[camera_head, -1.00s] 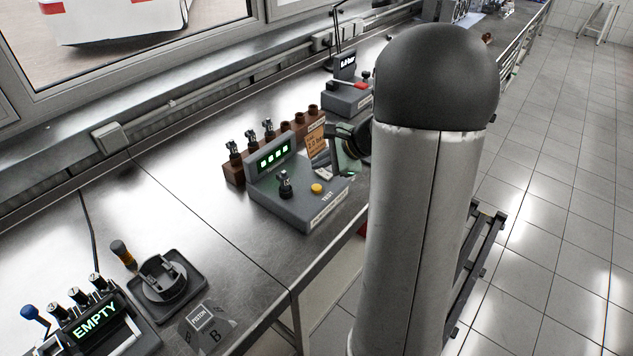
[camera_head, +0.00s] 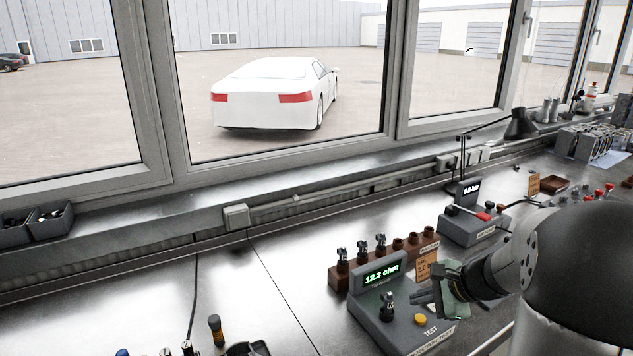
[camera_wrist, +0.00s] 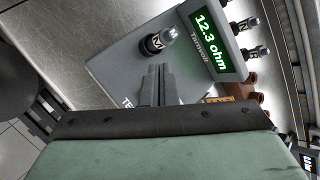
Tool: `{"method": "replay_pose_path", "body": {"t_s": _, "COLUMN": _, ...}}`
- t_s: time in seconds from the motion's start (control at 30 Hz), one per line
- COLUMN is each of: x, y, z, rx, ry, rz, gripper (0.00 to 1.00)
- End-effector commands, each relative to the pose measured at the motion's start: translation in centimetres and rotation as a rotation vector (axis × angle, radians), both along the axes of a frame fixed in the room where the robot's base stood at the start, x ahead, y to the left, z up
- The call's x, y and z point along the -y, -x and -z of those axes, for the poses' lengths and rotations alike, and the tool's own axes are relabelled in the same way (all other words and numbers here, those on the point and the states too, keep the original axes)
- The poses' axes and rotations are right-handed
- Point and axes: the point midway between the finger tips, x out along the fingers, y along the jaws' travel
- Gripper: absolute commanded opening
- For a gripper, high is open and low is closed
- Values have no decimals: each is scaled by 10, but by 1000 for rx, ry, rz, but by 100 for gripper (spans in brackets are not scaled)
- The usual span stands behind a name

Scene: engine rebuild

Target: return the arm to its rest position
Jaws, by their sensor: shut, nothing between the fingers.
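My gripper (camera_wrist: 157,85) shows in the wrist view with its two fingers together and nothing between them. In the head view my gripper (camera_head: 428,297) is at the lower right, close to the grey tester (camera_head: 395,333). The tester's display reads 12.3 ohm, and a small injector (camera_head: 387,307) stands upright in its top. In the wrist view the injector (camera_wrist: 157,42) is just beyond my fingertips and looks apart from them. A yellow button (camera_head: 420,319) is on the tester's front right.
A brown rack (camera_head: 400,250) holding several injectors stands behind the tester. An orange card (camera_head: 427,265) is beside it. A second grey device (camera_head: 472,224) with a red lever and a lamp (camera_head: 520,125) are farther right. Bare bench (camera_head: 290,265) lies left of the tester.

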Motion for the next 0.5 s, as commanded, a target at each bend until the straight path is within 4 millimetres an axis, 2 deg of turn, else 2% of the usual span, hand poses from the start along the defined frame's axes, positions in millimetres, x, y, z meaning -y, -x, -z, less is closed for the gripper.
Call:
{"method": "replay_pose_path", "body": {"t_s": 0.03, "x": -26, "y": 15, "z": -7, "rx": 2, "ry": 52, "rz": -109, "gripper": 0}}
{"method": "replay_pose_path", "body": {"t_s": 0.1, "x": -63, "y": 46, "z": -12, "rx": -4, "ry": 152, "rz": -305, "gripper": 0}}
{"method": "replay_pose_path", "body": {"t_s": 0.17, "x": -92, "y": 80, "z": -14, "rx": -5, "ry": 259, "rz": -500, "gripper": 0}}
{"method": "replay_pose_path", "body": {"t_s": 0.23, "x": -117, "y": 122, "z": -14, "rx": -4, "ry": 394, "rz": -739, "gripper": 0}}
{"method": "replay_pose_path", "body": {"t_s": 0.3, "x": -129, "y": 161, "z": -11, "rx": -1, "ry": 524, "rz": -956, "gripper": 0}}
{"method": "replay_pose_path", "body": {"t_s": 0.4, "x": -132, "y": 201, "z": -8, "rx": 3, "ry": 685, "rz": -1201, "gripper": 0}}
{"method": "replay_pose_path", "body": {"t_s": 0.5, "x": -129, "y": 224, "z": -5, "rx": 5, "ry": 800, "rz": -1361, "gripper": 0}}
